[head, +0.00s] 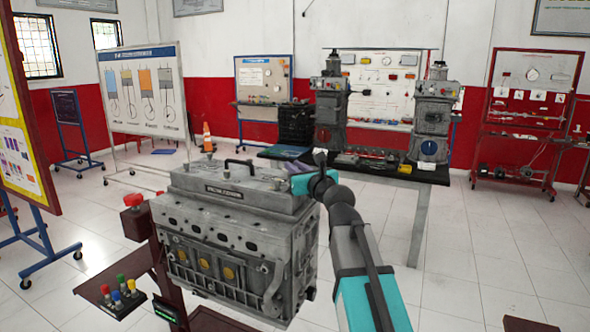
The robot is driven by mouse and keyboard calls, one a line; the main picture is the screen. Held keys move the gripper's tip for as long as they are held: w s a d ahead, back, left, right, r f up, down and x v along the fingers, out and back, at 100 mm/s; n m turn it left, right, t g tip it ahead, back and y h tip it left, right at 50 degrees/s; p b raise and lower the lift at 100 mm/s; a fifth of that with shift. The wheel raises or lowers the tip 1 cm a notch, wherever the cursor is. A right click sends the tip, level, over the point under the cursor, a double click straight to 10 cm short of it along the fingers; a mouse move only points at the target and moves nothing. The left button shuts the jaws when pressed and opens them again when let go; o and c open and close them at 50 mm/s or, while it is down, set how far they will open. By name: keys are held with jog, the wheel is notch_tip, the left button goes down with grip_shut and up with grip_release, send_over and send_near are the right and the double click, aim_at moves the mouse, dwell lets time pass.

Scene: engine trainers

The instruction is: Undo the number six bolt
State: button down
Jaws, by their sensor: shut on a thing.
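The grey engine block (235,245) stands in the middle foreground, with a flat cover (235,190) and a black handle on top. Small bolt heads and round holes line its front face, but they are too small to tell apart, and I cannot read a number six. My gripper (300,184) is at the right end of the engine's top, at the end of my teal and grey arm. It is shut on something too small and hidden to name. Whether it touches the engine cannot be told from this view.
A stand with a red knob (132,201) and a small tray (120,297) of coloured buttons sits left of the engine. A display board (145,90) stands behind at left. Two engine trainers (331,110) stand at the back. The floor at right (490,240) is mostly clear.

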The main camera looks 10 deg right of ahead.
jog(key=shift+f+n+g+y+b, duration=0.1)
jog(key=shift+n+g+y+b, duration=0.2)
jog(key=shift+n+y+b, duration=0.65)
jog(key=shift+w+d+n+g+y+b, duration=0.15)
jog(key=shift+n+g+y+b, duration=0.55)
jog(key=shift+y, duration=1.15)
jog(key=n+g+y, duration=0.1)
jog(key=n+g+y+p, duration=0.1)
jog(key=n+g+y, duration=0.1)
jog(key=n+g+y+p, duration=0.1)
jog(key=shift+r+g+y, duration=0.3)
jog(key=n+g+y+p, duration=0.1)
jog(key=n+g+p, duration=0.2)
jog(key=g, duration=0.1)
jog(key=n+g+y+p, duration=0.2)
jog(key=n+g+p, duration=0.1)
jog(key=g, duration=0.1)
jog(key=shift+y, duration=0.3)
jog(key=n+g+p, duration=0.2)
jog(key=g, duration=0.2)
jog(key=shift+n+p, duration=0.25)
jog(key=shift+p, duration=0.05)
jog(key=shift+f+n+g+p, duration=0.15)
jog(key=shift+n+g+p, duration=0.3)
jog(key=shift+g, duration=0.15)
jog(key=shift+s+f+g, duration=0.1)
jog(key=shift+s+g, duration=0.1)
jog(key=shift+g, duration=0.1)
